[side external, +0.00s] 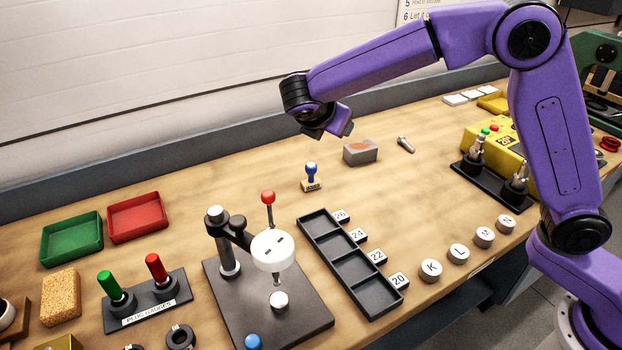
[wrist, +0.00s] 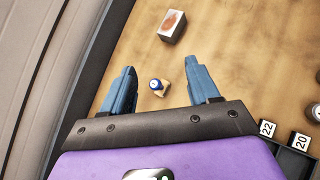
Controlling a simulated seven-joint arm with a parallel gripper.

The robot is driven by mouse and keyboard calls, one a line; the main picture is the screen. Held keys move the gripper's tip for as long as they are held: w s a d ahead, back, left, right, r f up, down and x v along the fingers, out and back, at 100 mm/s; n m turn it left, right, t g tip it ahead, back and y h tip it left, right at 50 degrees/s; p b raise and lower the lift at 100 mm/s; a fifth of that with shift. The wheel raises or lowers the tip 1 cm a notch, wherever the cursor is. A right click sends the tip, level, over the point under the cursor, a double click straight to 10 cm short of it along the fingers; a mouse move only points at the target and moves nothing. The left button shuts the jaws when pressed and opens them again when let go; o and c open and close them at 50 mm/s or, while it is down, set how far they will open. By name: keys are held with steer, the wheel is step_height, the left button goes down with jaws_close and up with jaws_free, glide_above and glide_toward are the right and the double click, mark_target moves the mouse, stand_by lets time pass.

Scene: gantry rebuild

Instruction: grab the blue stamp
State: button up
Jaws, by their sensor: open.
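The blue stamp (side external: 311,174) stands upright on the bench, with a blue knob handle and a tan base. In the wrist view the stamp (wrist: 157,85) shows from above, between and below the two fingers. My gripper (side external: 342,128) is above the bench, higher than the stamp and apart from it. In the wrist view the gripper (wrist: 162,80) is open and empty, with one blue-grey finger on each side of the stamp.
A grey block with an orange-brown patch (side external: 360,151) lies right of the stamp, also in the wrist view (wrist: 172,26). A bolt (side external: 405,144) lies beyond it. A black four-slot tray (side external: 318,236) with number tiles and a press fixture (side external: 225,300) stand nearer the front.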

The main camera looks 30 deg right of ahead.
mark_target(313, 166)
steer(key=w+a+f+n+t+h, duration=0.1)
steer(key=w+a+f+n+h, duration=0.15)
steer(key=w, duration=0.45)
steer(key=shift+n+t, duration=0.25)
steer(key=shift+t, duration=0.05)
steer(key=f, duration=1.3)
steer(key=shift+d+f, duration=0.1)
steer(key=shift+d, duration=0.3)
steer(key=shift+f, duration=0.2)
steer(key=shift+x, duration=2.45)
steer(key=c, duration=1.1)
